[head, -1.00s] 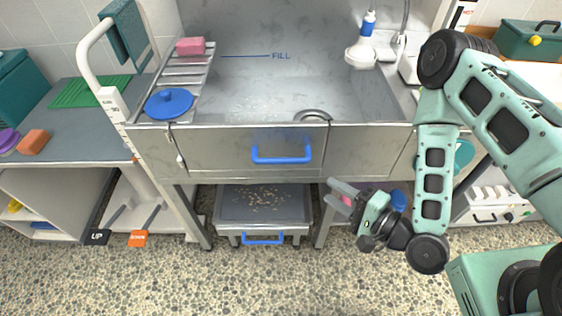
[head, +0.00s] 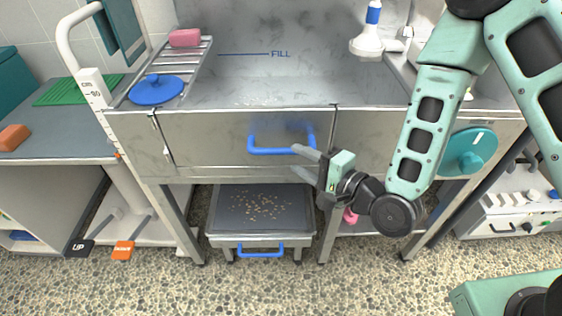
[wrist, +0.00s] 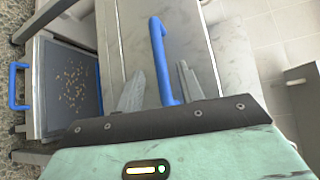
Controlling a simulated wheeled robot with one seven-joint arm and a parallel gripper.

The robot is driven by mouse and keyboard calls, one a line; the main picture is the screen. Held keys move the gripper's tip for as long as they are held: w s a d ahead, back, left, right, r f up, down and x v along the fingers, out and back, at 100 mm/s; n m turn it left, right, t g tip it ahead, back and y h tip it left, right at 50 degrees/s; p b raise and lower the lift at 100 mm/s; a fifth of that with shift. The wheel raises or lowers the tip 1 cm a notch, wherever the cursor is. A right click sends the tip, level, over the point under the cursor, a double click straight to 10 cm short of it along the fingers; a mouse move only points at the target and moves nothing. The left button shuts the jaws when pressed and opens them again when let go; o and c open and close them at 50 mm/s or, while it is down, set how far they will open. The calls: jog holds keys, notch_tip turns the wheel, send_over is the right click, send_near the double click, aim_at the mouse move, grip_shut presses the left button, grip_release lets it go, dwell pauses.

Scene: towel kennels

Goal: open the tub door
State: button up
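The tub door (head: 210,138) is a grey metal panel in the front wall of the tub, closed and flush with it. A blue bar handle (head: 270,151) is on its right half; it also shows in the wrist view (wrist: 158,55). My gripper (head: 294,159) is at the handle's right end with its fingers apart. In the wrist view the fingers (wrist: 162,88) lie on either side of the handle bar, with gaps showing. Whether either finger touches the bar cannot be told.
Below the tub is a low tray (head: 262,208) with scattered bits and its own blue handle (head: 260,249). A grey counter (head: 62,133) stands at the left. The pebbled floor in front is clear.

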aim_at(284, 153)
jog(key=x, duration=0.6)
jog(key=shift+w+a+b, duration=0.15)
jog(key=shift+b, duration=0.2)
grip_shut()
